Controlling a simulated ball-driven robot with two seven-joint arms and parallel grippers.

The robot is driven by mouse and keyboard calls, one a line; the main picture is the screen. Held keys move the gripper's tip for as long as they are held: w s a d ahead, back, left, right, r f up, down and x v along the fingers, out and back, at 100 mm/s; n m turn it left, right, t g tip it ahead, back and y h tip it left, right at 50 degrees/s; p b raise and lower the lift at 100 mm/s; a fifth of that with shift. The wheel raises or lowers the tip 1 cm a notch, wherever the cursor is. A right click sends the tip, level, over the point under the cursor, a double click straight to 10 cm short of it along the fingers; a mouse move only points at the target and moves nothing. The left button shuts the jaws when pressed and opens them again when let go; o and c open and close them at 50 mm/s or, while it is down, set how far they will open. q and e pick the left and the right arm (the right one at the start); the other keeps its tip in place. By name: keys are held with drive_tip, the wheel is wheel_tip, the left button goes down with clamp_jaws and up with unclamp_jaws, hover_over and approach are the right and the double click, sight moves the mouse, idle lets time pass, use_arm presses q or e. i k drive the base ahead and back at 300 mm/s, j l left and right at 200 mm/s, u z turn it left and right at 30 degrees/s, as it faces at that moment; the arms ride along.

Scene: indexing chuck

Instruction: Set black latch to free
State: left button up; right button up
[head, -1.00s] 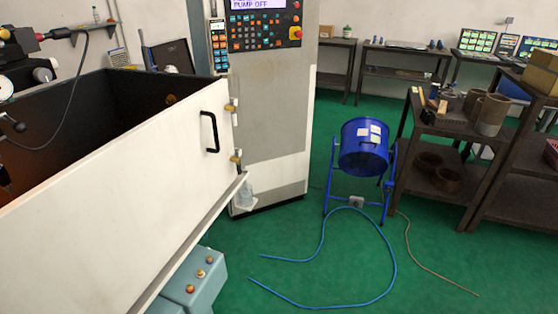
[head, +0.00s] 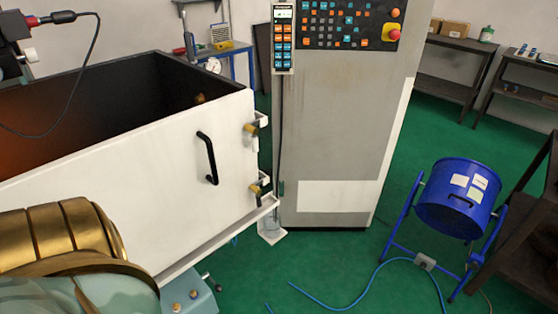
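I cannot pick out a part that is surely the black latch. A black bar handle (head: 207,158) stands on the white door panel (head: 120,165) of the machine enclosure. Small brass and pale fittings (head: 251,129) sit at the panel's right edge, one high and one low (head: 257,190). A small dark lever (head: 211,282) shows by the teal box (head: 190,300) below the panel; its setting is not readable. Neither gripper is in view. A rounded gold and pale green body covers the lower left and hides part of the panel.
The grey control cabinet (head: 335,140) stands just right of the enclosure. A blue drum-shaped unit (head: 458,198) on a blue stand is at the right, with a blue hose (head: 385,265) on the green floor. Dark shelves (head: 535,225) stand at the right edge.

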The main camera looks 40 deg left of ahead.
sight(253, 187)
drive_tip(key=i+u, duration=0.35)
drive_tip(key=i, duration=0.15)
drive_tip(key=i+l+u, duration=0.35)
drive_tip(key=i, duration=0.15)
drive_tip(key=i+u, duration=0.2)
drive_tip(key=u, duration=0.25)
drive_tip(key=i+l+u, duration=0.15)
drive_tip(key=u, duration=0.35)
drive_tip(key=i+l+u, duration=0.15)
drive_tip(key=u, duration=0.3)
drive_tip(key=i+l+u, duration=0.15)
drive_tip(key=u, duration=0.35)
drive_tip(key=l, duration=0.1)
